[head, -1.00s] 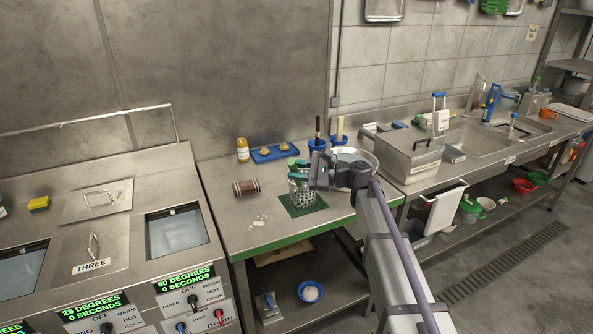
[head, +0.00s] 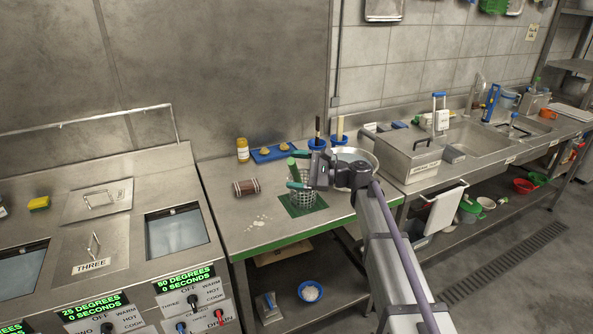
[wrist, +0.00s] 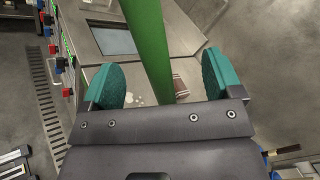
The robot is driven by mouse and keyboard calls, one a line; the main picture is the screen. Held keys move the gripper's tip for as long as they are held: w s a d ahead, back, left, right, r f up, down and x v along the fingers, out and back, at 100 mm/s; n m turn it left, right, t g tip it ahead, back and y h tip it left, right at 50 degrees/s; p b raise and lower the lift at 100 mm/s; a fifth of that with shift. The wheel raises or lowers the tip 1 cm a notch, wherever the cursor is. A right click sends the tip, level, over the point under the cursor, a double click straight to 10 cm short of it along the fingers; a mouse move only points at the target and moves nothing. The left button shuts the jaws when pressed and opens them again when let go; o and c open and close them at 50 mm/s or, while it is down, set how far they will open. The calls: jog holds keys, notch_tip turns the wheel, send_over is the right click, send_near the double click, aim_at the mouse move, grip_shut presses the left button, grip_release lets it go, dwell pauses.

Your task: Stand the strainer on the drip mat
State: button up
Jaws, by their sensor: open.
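The strainer is a wire-mesh basket (head: 303,196) with a green handle (head: 292,167). It stands upright on the green drip mat (head: 318,205) on the steel table, its base over the mat. My gripper (head: 297,174) is at the handle, above the basket, with its teal fingers spread apart. In the wrist view the green handle (wrist: 149,40) passes between the two open fingers of my gripper (wrist: 160,80), with clear gaps on both sides. The basket is hidden in the wrist view.
A brown cylinder (head: 246,187) lies left of the mat, near white spots. Behind are a blue tray (head: 274,153), a yellow jar (head: 242,150) and blue pots. A steel bowl (head: 367,156) stands right, partly behind my arm. The table's front left is mostly clear.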

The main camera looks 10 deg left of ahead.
jog(key=shift+d, duration=0.1)
jog(key=d, duration=0.6)
jog(key=shift+s+d, duration=0.2)
jog(key=shift+d, duration=0.2)
jog(key=s+d+f+n+h, duration=0.4)
jog(key=s+f+h, duration=0.1)
jog(key=s+f, duration=0.2)
jog(key=s+d+f+n+h, duration=0.3)
jog(key=s+f+n+h, duration=0.1)
jog(key=s+f+h, duration=0.15)
jog(key=s+d+f+n+h, duration=0.1)
jog(key=s+d+h, duration=0.1)
jog(key=s+d, duration=0.2)
jog(key=s+d+f+h, duration=0.2)
jog(key=s+d+h, duration=0.1)
jog(key=s+d, duration=0.1)
jog(key=s+d+f+n+g+h, duration=0.1)
jog(key=s+d+h, duration=0.1)
jog(key=s+d, duration=0.2)
jog(key=shift+s+d+f+n, duration=0.2)
jog(key=shift+s+f+n, duration=0.15)
jog(key=shift+s, duration=0.7)
jog(key=shift+h, duration=0.25)
